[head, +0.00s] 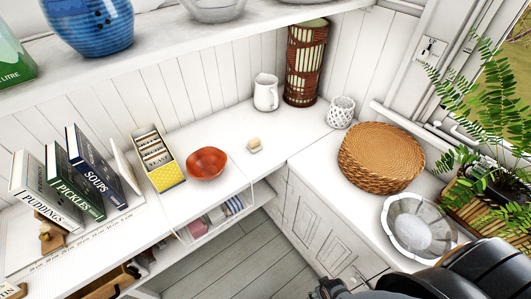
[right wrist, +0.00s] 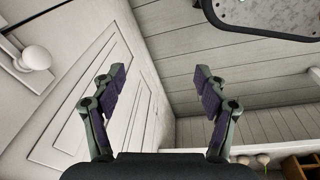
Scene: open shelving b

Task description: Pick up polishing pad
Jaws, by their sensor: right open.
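A small beige pad (head: 254,145), which looks like the polishing pad, lies on the white counter near its inner corner in the head view. It is right of the orange-red bowl and in front of the white jug. In the right wrist view my right gripper (right wrist: 160,72) is open and empty, its two fingers spread wide before a white cabinet door and floorboards. In the head view the right arm comes in at the lower right, well away from the pad. The pad does not show in the right wrist view. My left gripper is not in view.
Near the pad stand an orange-red bowl (head: 206,163), a white jug (head: 266,92) and a tall woven cylinder (head: 305,62). A woven mat (head: 381,157), a glass bowl (head: 418,226) and a fern (head: 490,120) are on the right. The counter around the pad is clear.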

